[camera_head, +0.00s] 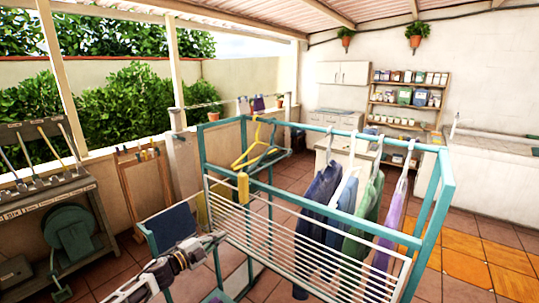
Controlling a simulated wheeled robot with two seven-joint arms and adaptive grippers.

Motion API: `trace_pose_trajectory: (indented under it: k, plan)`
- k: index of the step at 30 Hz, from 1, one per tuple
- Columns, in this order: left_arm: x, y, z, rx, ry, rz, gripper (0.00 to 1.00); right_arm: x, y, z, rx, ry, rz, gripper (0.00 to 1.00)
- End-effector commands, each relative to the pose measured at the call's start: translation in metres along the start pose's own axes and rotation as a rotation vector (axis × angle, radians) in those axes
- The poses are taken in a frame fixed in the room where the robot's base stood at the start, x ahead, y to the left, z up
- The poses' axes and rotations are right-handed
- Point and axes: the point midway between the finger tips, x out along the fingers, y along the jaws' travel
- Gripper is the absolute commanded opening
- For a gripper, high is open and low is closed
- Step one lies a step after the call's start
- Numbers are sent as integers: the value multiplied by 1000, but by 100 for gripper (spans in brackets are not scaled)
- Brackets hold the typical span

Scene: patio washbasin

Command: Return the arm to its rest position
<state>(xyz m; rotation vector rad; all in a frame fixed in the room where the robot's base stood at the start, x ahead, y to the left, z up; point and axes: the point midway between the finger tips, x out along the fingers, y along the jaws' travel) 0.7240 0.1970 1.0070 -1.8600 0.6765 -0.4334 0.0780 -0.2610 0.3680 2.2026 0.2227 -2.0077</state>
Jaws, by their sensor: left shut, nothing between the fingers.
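My left arm comes in from the bottom left, and its gripper (217,238) is shut and empty. It is just left of the lower front of a teal clothes rack (205,162); I cannot tell whether it touches the rack. My right gripper is out of view.
On the rack, a yellow hanger (255,148) hangs at the left, with blue (318,192), green (362,215) and purple (391,225) clothes to the right. A white wire shelf (262,228) fronts it. A workbench (45,195) stands left; tiled floor is open at right.

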Motion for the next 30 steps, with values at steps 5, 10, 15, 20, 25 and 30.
trace_pose_trajectory:
  k: [5,10,15,20,25,30]
  plan:
    - [-18,67,51,-160,-156,11,0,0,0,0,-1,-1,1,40]
    - [-43,132,88,-291,-295,30,0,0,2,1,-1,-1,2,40]
    - [-75,199,114,-412,-427,56,0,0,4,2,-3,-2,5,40]
    - [-109,262,130,-517,-546,86,0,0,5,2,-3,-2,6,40]
    - [-150,329,138,-622,-669,122,0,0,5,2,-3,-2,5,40]
    - [-194,394,136,-720,-786,161,0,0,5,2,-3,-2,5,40]
